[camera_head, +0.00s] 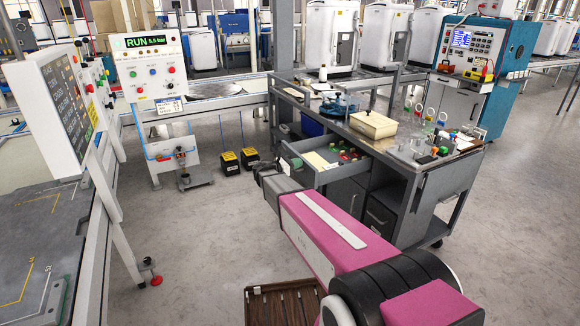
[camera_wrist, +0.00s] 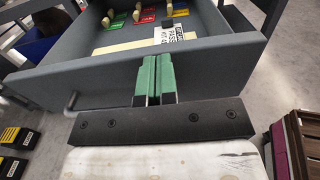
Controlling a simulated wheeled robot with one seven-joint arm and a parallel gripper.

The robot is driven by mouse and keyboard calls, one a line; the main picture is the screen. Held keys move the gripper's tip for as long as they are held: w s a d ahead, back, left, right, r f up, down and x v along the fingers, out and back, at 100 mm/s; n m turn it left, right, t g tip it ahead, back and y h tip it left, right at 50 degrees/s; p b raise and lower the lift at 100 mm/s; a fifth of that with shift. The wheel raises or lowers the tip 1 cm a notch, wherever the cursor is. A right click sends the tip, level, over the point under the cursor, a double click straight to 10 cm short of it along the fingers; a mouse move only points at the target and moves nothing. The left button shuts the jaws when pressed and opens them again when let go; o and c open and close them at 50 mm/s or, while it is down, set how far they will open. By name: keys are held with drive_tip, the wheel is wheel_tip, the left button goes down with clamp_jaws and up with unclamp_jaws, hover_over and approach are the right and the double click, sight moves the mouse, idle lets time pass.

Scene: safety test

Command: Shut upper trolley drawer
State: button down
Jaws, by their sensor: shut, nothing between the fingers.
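The upper trolley drawer stands pulled out from the grey trolley (camera_head: 432,172). Its grey front panel (camera_wrist: 220,62) spans the wrist view, and its open inside faces up. It holds a pale sheet, a printed label and several small coloured items. My gripper (camera_wrist: 154,80) is shut and empty, with its green fingertips at the front panel, near the middle of its width. I cannot tell whether they touch the panel. In the head view my gripper (camera_head: 284,165) is at the drawer's near left end, partly hidden by my wrist. A thin bar handle (camera_wrist: 72,100) shows left of the fingers.
A beige box (camera_head: 373,124), a blue device (camera_head: 338,104) and several small bottles stand on the trolley top. A lower drawer (camera_head: 378,216) looks closed. Yellow-black blocks (camera_head: 229,162) lie on the floor to the left. A brown slatted crate (camera_head: 283,304) is below my arm.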

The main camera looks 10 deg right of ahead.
drive_tip(key=shift+w+d, duration=0.1)
drive_tip(key=shift+d, duration=0.15)
drive_tip(key=x, duration=2.7)
drive_tip(key=shift+d+f, duration=0.1)
drive_tip(key=shift+d, duration=0.25)
